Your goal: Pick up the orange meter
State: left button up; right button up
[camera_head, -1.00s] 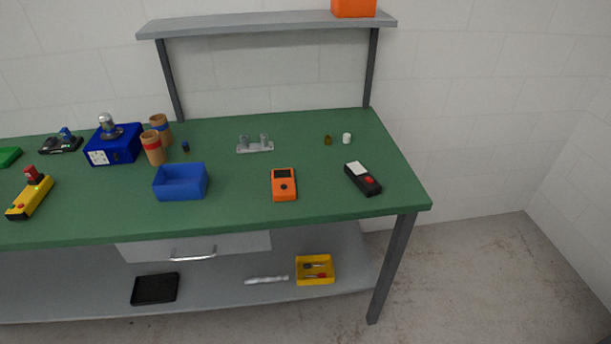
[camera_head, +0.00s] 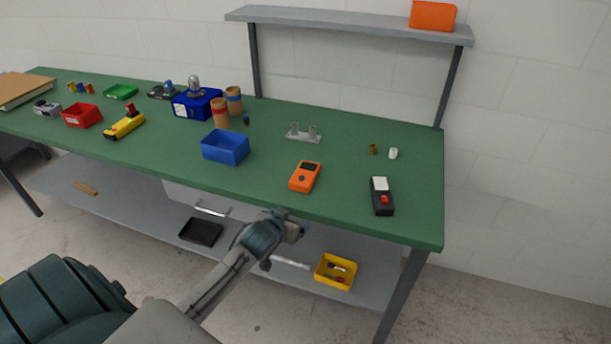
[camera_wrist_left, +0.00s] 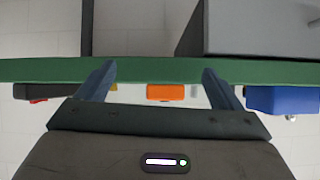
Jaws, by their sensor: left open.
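The orange meter (camera_head: 305,176) lies on the green workbench top (camera_head: 270,185), near its front edge, with its dark screen facing up. My left gripper (camera_head: 304,228) is in front of the bench edge, nearer to me than the meter and apart from it. The left wrist view looks upside down. There the orange meter (camera_wrist_left: 165,92) shows beyond the table edge, between the two spread fingers of my left gripper (camera_wrist_left: 158,82). The fingers are open and nothing is between them. My right gripper is not in view.
A black device (camera_head: 381,196) lies right of the meter and a blue bin (camera_head: 225,147) stands left of it. A grey fixture (camera_head: 304,134) is behind. Below the top are a drawer and a lower shelf (camera_head: 140,212) with a yellow bin (camera_head: 336,271).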

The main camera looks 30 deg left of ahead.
pick_arm(q)
notch_tip(320, 180, up, 3)
jog(key=shift+d, duration=0.1)
jog(key=t, duration=0.2)
send_near(303, 175)
jog(key=shift+s+d+f+n, duration=0.15)
jog(key=shift+f+n, duration=0.15)
jog(key=shift+f, duration=0.2)
jog(key=x, duration=0.1)
jog(key=p+x, duration=0.1)
jog(key=x, duration=0.3)
jog(key=shift+w+r, duration=0.25)
jog(key=shift+r, duration=0.05)
jog(key=shift+w+f, duration=0.15)
jog(key=shift+w, duration=0.05)
jog(key=shift+w+a+p, duration=0.3)
jog(key=shift+w+p, duration=0.3)
jog(key=shift+p, duration=0.05)
jog(key=p+x, duration=0.1)
jog(key=x, duration=0.2)
jog(key=shift+w, duration=0.1)
jog(key=shift+w+a+f, duration=0.1)
jog(key=shift+w+f, duration=0.15)
jog(key=shift+w, duration=0.2)
jog(key=c, duration=1.2)
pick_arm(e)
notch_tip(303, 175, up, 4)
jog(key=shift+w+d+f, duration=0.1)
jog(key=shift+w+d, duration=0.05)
